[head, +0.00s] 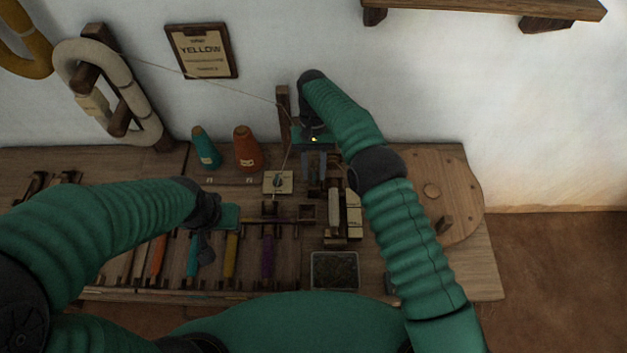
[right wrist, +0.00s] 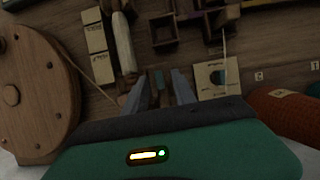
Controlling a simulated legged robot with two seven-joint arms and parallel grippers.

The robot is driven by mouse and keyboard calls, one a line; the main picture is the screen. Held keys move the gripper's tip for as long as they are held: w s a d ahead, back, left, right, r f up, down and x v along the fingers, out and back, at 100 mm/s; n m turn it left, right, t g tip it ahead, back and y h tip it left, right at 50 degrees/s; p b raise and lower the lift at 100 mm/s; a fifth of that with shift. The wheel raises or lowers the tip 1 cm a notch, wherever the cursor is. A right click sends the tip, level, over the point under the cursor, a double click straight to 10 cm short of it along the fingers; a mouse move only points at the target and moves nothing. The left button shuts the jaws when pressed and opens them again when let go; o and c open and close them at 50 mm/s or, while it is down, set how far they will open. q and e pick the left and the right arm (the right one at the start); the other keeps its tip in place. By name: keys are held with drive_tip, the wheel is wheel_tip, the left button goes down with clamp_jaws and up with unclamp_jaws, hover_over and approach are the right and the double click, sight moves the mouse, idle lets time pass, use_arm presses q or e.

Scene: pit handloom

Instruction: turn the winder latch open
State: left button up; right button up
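My right gripper (head: 315,168) points down over the back middle of the bench. In the right wrist view its two grey fingers (right wrist: 160,92) stand apart, with a small dark block showing between them. I cannot tell whether they touch it. Small wooden winder parts (right wrist: 165,30) lie just beyond the fingertips. I cannot make out for certain which part is the latch. A pale card with a dark round piece (head: 278,181) sits left of the right gripper. My left gripper (head: 204,246) hangs over the row of coloured bobbins; its fingers are too dark to read.
Teal (head: 206,148) and orange (head: 246,148) cones stand left of the right gripper. A round wooden disc (head: 430,192) with a peg is at the right. A dark-filled tray (head: 334,270) is at the front. A thread runs from the cream skein (head: 135,95) towards the upright post.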

sight(313, 179)
wheel_tip(313, 179, up, 3)
drive_tip(key=shift+w+a+r, duration=0.1)
drive_tip(key=shift+r, duration=0.1)
drive_tip(key=s+r+p, duration=0.1)
drive_tip(key=s, duration=1.5)
